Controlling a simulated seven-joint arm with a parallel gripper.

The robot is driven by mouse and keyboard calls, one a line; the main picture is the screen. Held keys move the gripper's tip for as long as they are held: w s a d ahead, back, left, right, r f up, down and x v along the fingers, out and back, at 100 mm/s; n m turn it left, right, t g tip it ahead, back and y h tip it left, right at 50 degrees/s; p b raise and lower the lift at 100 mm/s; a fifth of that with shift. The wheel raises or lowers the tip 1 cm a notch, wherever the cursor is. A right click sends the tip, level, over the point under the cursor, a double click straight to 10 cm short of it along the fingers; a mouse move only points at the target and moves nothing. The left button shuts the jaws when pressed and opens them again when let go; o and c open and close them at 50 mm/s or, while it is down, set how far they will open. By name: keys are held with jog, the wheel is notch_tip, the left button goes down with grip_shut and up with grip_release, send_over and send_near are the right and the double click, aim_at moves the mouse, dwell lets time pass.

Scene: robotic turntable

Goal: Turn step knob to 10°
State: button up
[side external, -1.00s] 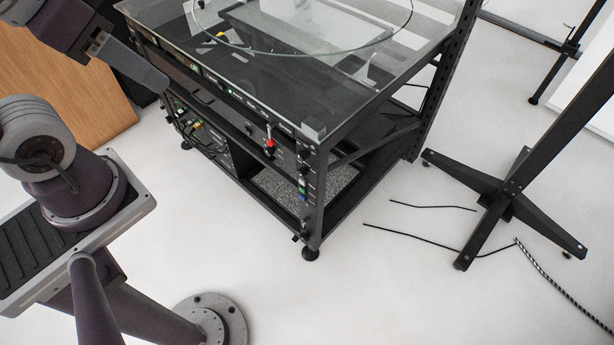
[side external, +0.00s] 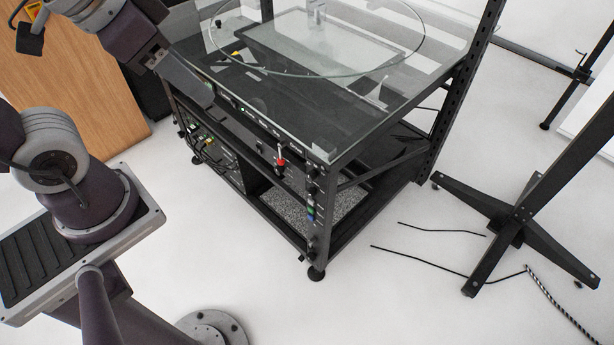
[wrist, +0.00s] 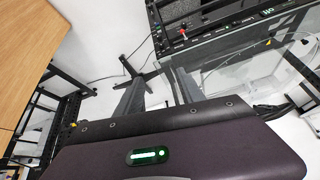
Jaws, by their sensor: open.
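The turntable rack has a black front panel with small controls. A red-topped control (side external: 281,161) stands on it in the side view, and a red control also shows in the wrist view (wrist: 182,31). Small black knobs (side external: 313,171) sit by the near corner post. I cannot tell which one is the step knob, and no angle reading is legible. My gripper (side external: 205,98) is at the rack's left front edge, partly covering the panel there, away from the red control. In the wrist view my gripper's two fingers (wrist: 158,88) are apart with nothing between them.
A glass top (side external: 350,110) with a round glass disc (side external: 318,72) covers the rack. A wooden panel (side external: 75,95) stands behind my arm. A black stand (side external: 515,210) is at the right, with cables (side external: 420,260) on the floor.

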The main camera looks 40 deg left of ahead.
jog(key=w+f+m, duration=0.5)
jog(key=w+f, duration=0.2)
jog(key=w, duration=0.2)
jog(key=m+t+y, duration=0.1)
jog(key=m+y, duration=0.2)
jog(key=m, duration=1)
send_over(309, 177)
jog(key=s+a, duration=0.2)
jog(key=s, duration=0.3)
notch_tip(309, 177, down, 18)
jog(key=w+f+m+h, duration=0.1)
jog(key=f+m, duration=0.3)
jog(key=m, duration=0.1)
jog(key=w+d+f+m+t, duration=0.1)
jog(key=f+m, duration=0.4)
jog(key=w+d+f+m+t+h, duration=0.1)
jog(key=w+f+m, duration=0.1)
jog(key=f+m, duration=0.3)
jog(key=shift+m+h, duration=0.3)
jog(key=shift+m, duration=0.2)
jog(key=shift+c, duration=0.3)
grip_shut()
